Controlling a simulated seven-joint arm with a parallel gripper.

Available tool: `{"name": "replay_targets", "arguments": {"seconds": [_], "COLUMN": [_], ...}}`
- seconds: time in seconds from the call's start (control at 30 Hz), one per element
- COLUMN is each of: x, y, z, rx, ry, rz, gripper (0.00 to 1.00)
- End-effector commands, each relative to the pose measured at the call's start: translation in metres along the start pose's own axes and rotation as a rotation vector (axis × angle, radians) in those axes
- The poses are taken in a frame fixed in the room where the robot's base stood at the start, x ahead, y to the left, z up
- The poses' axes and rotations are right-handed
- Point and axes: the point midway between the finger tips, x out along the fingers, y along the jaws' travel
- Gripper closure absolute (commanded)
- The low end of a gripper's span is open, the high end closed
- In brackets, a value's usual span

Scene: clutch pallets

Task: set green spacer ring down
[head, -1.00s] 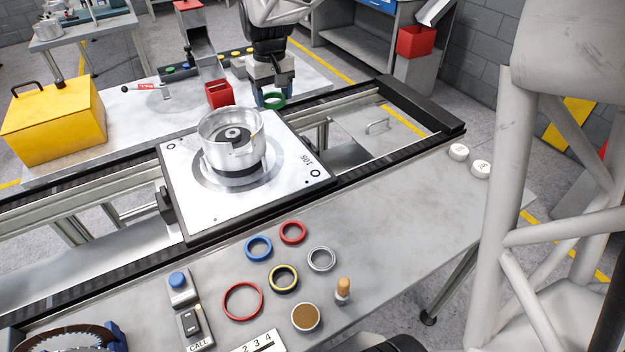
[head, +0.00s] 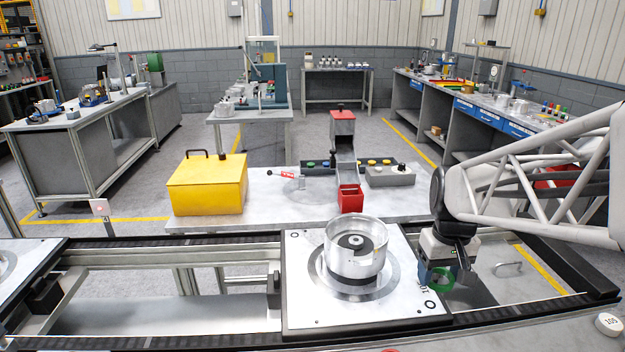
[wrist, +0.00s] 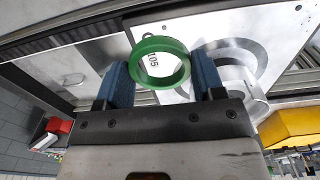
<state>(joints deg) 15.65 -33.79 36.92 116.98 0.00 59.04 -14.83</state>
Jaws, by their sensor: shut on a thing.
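The green spacer ring (head: 440,281) is held at the end of my gripper (head: 440,275), beside the right edge of the pallet. In the wrist view the green ring (wrist: 160,62) sits between the two blue fingers of my gripper (wrist: 160,80), which are shut on it. The pallet (head: 310,308) is a silver plate with a dark rim and the number 105. A silver clutch drum (head: 356,262) stands upright on its round seat. The ring is raised and apart from the drum, to its right.
A yellow box (head: 207,190) and a red bin (head: 350,199) stand on the table behind the conveyor. Black conveyor rails (head: 160,240) run left and right of the pallet. A white round cap numbered 105 (head: 608,324) lies at the front right.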

Motion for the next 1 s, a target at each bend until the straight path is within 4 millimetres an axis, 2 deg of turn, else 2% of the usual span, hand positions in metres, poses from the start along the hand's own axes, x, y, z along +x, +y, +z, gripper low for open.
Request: {"name": "replay_targets", "arguments": {"seconds": [0.1, 0.73, 1.0], "x": [0.006, 0.046, 0.056], "y": [0.001, 0.0, 0.014], "z": [0.02, 0.112, 0.145], "rx": [0.003, 0.009, 0.058], "ry": [0.001, 0.003, -0.007], "rz": [0.0, 0.003, 0.0], "gripper": [0.6, 0.6, 0.6]}}
